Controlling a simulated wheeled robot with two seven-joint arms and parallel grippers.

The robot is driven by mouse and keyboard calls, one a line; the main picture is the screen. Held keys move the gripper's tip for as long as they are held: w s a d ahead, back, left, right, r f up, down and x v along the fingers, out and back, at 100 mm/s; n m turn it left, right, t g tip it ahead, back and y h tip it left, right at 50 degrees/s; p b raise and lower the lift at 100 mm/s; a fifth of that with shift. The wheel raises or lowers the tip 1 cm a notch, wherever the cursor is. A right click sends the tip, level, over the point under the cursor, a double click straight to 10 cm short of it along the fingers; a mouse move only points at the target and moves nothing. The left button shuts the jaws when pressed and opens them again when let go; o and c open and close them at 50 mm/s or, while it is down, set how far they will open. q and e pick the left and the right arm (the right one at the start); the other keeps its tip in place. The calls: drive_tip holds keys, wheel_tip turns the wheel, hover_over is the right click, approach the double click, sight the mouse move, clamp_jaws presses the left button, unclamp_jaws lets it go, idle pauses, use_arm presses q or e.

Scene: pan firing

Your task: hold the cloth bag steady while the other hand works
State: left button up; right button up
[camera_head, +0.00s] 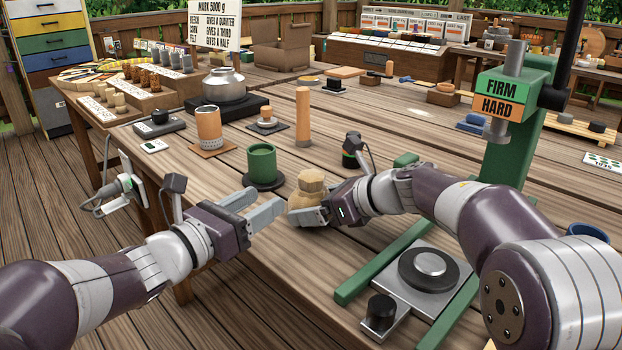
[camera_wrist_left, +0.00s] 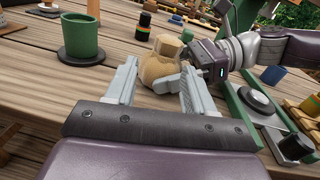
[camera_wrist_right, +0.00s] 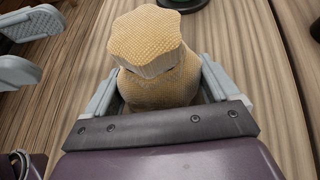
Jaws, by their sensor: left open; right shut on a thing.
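The cloth bag (camera_head: 307,192) is tan, woven and tied at the neck. It stands upright on the wooden table, in front of the green cup. My right gripper (camera_head: 318,208) is shut on the bag, with a finger on either side of its lower body in the right wrist view (camera_wrist_right: 158,88). My left gripper (camera_head: 262,205) is open and empty, to the left of the bag and apart from it in the head view. In the left wrist view the bag (camera_wrist_left: 160,65) appears beyond and between the left fingertips (camera_wrist_left: 155,80).
A green cup (camera_head: 262,163) on a dark base stands behind the bag. A wooden cylinder (camera_head: 303,117) and a brown-wrapped cup (camera_head: 209,128) stand further back. A green press (camera_head: 510,130) marked FIRM and HARD stands right, with a black-and-steel plate unit (camera_head: 428,270) in front.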

sight(304, 183)
use_arm(q)
drive_tip(key=shift+m+g+h, duration=0.3)
drive_tip(key=shift+m, duration=0.5)
drive_tip(key=x, duration=1.2)
drive_tip(key=shift+s+d, duration=0.25)
drive_tip(key=shift+d, duration=0.15)
drive_tip(key=c, duration=0.7)
